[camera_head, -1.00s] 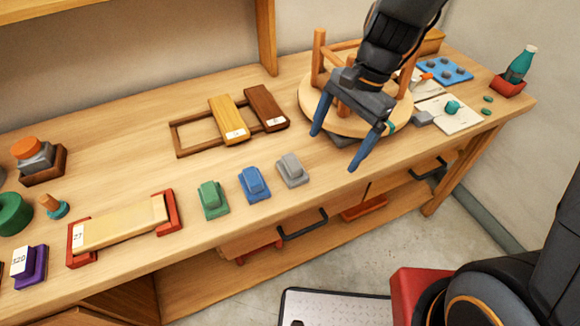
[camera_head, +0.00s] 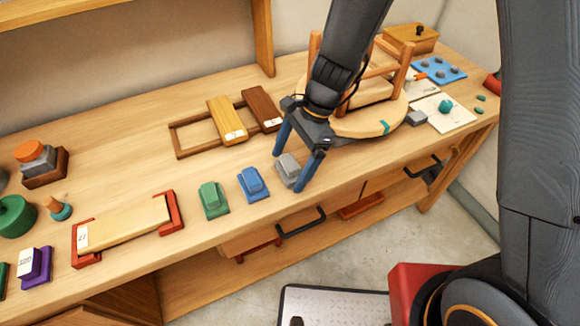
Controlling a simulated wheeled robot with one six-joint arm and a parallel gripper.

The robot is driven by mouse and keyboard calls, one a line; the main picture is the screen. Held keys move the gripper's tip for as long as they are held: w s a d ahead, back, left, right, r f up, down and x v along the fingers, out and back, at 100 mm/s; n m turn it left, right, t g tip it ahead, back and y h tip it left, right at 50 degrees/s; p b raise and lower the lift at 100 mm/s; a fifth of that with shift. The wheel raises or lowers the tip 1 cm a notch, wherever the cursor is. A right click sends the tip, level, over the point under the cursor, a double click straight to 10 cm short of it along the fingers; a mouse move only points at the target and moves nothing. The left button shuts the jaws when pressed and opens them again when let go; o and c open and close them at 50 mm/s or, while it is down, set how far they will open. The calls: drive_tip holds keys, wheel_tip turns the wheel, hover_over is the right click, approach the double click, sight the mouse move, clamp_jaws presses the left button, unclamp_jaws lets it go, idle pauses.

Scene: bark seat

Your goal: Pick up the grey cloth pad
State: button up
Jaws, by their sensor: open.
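The grey cloth pad (camera_head: 288,169) lies on the workbench near its front edge, at the right end of a row with a blue pad (camera_head: 253,184) and a green pad (camera_head: 213,200). My gripper (camera_head: 288,168) is open, with its blue fingers pointing down. In the picture one finger is at the left of the grey pad and the other covers its right side. I cannot tell how far the fingertips are above the bench or whether they touch the pad. My gripper holds nothing.
A round wooden stool seat (camera_head: 372,122) with upturned legs stands just right of my gripper. A wooden frame (camera_head: 190,137) with yellow and brown blocks lies behind the pads. A black drawer handle (camera_head: 302,222) juts out below. The bench between frame and pads is clear.

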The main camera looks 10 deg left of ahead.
sight(290, 162)
drive_tip(key=c, duration=1.2)
drive_tip(key=shift+r, duration=0.15)
wheel_tip(290, 162, up, 10)
drive_tip(key=shift+f+b, duration=0.15)
drive_tip(key=shift+b, duration=0.5)
